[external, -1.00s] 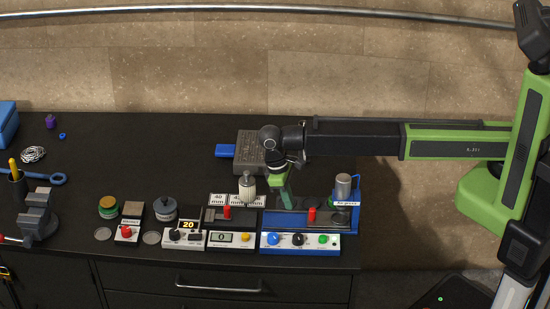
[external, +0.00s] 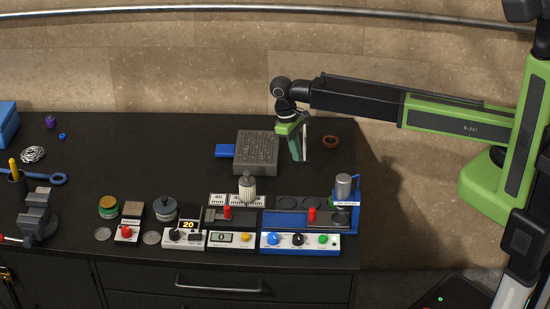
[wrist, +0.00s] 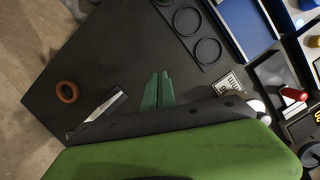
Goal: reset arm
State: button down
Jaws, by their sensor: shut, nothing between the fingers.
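My gripper (external: 298,156) hangs from the raised green and black arm in the external view, fingers pointing down, to the right of the grey engraved block. In the wrist view its green fingers (wrist: 158,88) are together with nothing between them. The blue-based press (external: 300,240), with a knob, buttons and a metal cylinder (external: 343,187), stands nearer the front edge, apart from my gripper.
A grey engraved block (external: 256,152) with a blue handle lies left of my gripper. A brown ring (external: 329,141) lies to the right; it also shows in the wrist view (wrist: 67,92). A vise (external: 38,217) stands far left. The back of the bench is mostly clear.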

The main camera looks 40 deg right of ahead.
jog(key=d+f+m, duration=0.1)
jog(key=d, duration=0.7)
jog(key=d+f+m+b, duration=0.1)
jog(key=d, duration=0.7)
jog(key=d+f+m+y+b, duration=0.1)
jog(key=d, duration=0.7)
jog(key=shift+w+d+f, duration=0.1)
jog(key=shift+w, duration=0.15)
jog(key=s+d+t, duration=0.1)
jog(key=s+d, duration=0.3)
jog(key=d, duration=0.3)
jog(key=s+d+f+t+b, duration=0.1)
jog(key=s+d, duration=0.3)
jog(key=d, duration=0.4)
jog(key=shift+s+f+m+t, duration=0.3)
jog(key=shift+m, duration=0.1)
